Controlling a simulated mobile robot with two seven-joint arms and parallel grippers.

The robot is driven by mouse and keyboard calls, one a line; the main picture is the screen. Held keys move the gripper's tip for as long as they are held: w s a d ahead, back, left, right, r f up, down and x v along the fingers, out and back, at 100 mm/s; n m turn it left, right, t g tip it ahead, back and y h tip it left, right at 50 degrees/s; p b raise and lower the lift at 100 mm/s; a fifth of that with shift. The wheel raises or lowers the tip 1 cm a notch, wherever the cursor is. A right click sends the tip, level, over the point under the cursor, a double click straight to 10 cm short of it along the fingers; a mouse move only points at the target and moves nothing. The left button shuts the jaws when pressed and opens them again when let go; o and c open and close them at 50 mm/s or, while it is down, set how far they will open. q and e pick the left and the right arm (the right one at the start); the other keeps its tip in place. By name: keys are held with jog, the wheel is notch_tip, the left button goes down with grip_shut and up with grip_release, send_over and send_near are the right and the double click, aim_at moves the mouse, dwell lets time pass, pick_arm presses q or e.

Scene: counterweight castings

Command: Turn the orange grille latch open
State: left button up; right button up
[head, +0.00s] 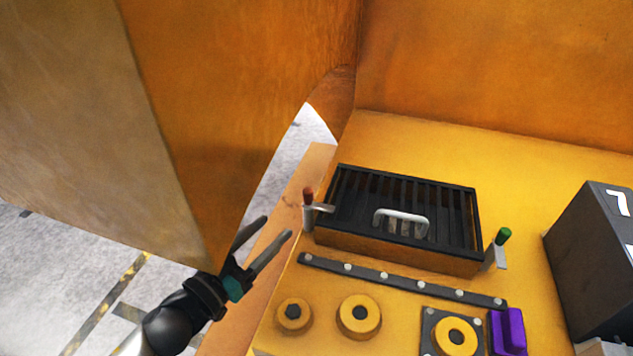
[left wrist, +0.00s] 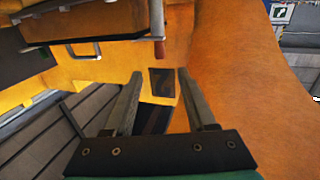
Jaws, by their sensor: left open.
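The black slatted grille (head: 345,200) with a pale handle (head: 402,216) sits on the yellow surface. At its left end stands a latch with an orange-red grip (head: 308,195); its metal arm reaches to the grille's edge. The grip also shows in the left wrist view (left wrist: 158,48), hanging at top centre. My left gripper (head: 277,226) is open and empty, left of and a little below that latch in the head view, apart from it. In the left wrist view the fingers (left wrist: 160,73) point toward the grip with a gap. My right gripper is not in view.
A green-gripped latch (head: 503,237) stands at the grille's right end. In front lie a dark studded bar (head: 400,282), several round yellow bosses (head: 358,316) and a purple block (head: 508,331). A dark block marked 7 (head: 595,265) stands right. A tall orange wall (head: 235,100) rises behind my gripper.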

pick_arm(q)
jog(key=b+x, duration=0.1)
jog(key=x, duration=1.4)
jog(key=shift+w, duration=0.1)
grip_shut()
dwell(0.3)
